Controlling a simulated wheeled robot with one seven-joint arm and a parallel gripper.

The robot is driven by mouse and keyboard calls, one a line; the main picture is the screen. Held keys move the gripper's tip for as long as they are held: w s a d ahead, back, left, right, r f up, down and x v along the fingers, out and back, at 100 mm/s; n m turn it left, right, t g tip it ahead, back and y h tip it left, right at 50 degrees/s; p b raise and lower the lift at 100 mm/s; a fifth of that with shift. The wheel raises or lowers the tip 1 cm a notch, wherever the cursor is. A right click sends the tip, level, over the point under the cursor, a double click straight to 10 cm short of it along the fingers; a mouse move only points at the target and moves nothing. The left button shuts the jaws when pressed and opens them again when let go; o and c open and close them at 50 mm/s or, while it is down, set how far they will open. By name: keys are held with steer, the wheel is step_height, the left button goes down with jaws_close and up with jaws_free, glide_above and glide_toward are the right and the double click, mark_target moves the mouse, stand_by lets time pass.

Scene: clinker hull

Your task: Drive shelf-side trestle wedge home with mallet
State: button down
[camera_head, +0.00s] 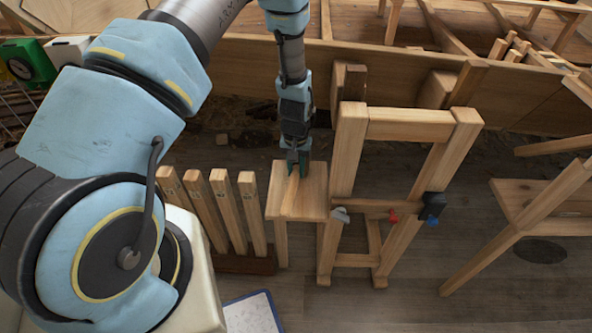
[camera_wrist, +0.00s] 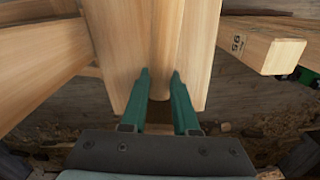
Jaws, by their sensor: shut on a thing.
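My gripper (camera_head: 297,168) points down over a small wooden stool (camera_head: 317,196) left of the trestle. Its green fingers (camera_wrist: 161,88) are closed around a narrow wooden bar (camera_wrist: 164,45), which looks like a handle. In the head view this bar (camera_head: 291,197) runs along the stool top toward its front edge. I cannot tell whether it is the mallet; no mallet head is distinct. The wooden trestle (camera_head: 409,126) stands upright just right of the stool. Small grey (camera_head: 340,214), red (camera_head: 393,217) and black (camera_head: 433,206) pieces show at its lower rail. I cannot make out which is the wedge.
Several upright wooden posts (camera_head: 225,205) stand left of the stool. A planked wooden hull side (camera_head: 245,68) runs behind. Another wooden trestle (camera_head: 530,215) stands at the right. A clipboard (camera_head: 252,312) lies at the front. Floor between the two trestles is open.

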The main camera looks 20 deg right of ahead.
steer(key=shift+r, duration=0.4)
step_height(320, 180, up, 8)
steer(key=p, duration=0.5)
stand_by(0.3)
steer(key=c, duration=1.2)
jaws_free()
steer(key=shift+c, duration=0.2)
jaws_close()
